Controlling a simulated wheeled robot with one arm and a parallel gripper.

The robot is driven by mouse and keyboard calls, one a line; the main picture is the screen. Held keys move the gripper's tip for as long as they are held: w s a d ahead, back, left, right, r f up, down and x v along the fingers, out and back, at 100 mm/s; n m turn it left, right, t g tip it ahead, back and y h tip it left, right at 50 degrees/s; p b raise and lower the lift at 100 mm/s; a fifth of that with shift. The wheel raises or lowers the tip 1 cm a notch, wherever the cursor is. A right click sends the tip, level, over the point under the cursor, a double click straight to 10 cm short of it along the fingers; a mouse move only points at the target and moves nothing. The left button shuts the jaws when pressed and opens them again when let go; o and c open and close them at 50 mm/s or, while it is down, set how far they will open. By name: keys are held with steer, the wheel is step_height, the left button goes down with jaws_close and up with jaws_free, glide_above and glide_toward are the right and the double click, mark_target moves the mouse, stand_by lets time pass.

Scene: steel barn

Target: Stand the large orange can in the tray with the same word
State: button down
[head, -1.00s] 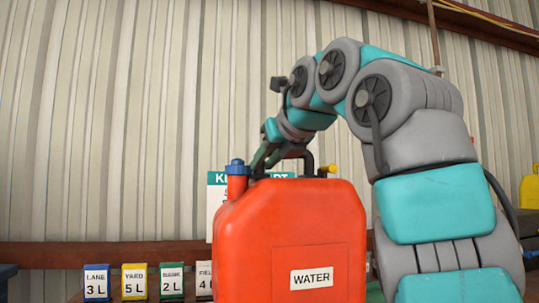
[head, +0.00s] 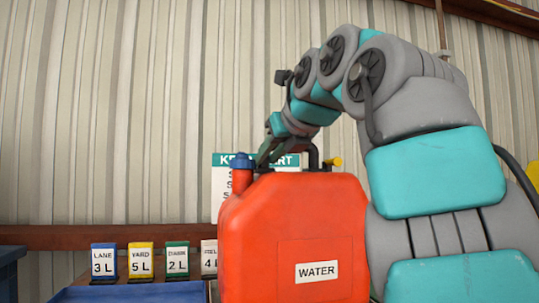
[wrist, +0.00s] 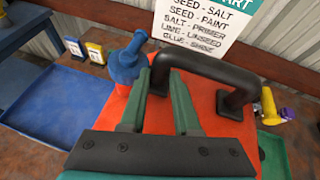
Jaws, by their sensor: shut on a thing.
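The large orange can (head: 290,230) stands upright in the head view, with a white label reading WATER (head: 317,271), a blue cap and a small yellow spout. Its base is out of frame. My gripper (head: 268,155) is at the top of the can, shut on its black handle (wrist: 215,68). In the wrist view the orange top (wrist: 117,103) shows below my gripper. A blue tray (head: 120,294) lies at the lower left, and it also shows in the wrist view (wrist: 45,105). A green tray (wrist: 273,153) shows partly at the right of the wrist view. No word is visible on either tray.
Cards stand along the back: LANE 3 L (head: 103,262), YARD 5 L (head: 140,261), a green 2 L card (head: 177,260) and a partly hidden 4 L card (head: 209,259). A wall chart (wrist: 205,25) lists word pairs. A blue stand (head: 10,265) is at far left.

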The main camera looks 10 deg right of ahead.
steer(key=c, duration=0.6)
jaws_free()
steer(key=shift+c, duration=0.2)
steer(key=p+v, duration=0.1)
steer(key=v, duration=1.1)
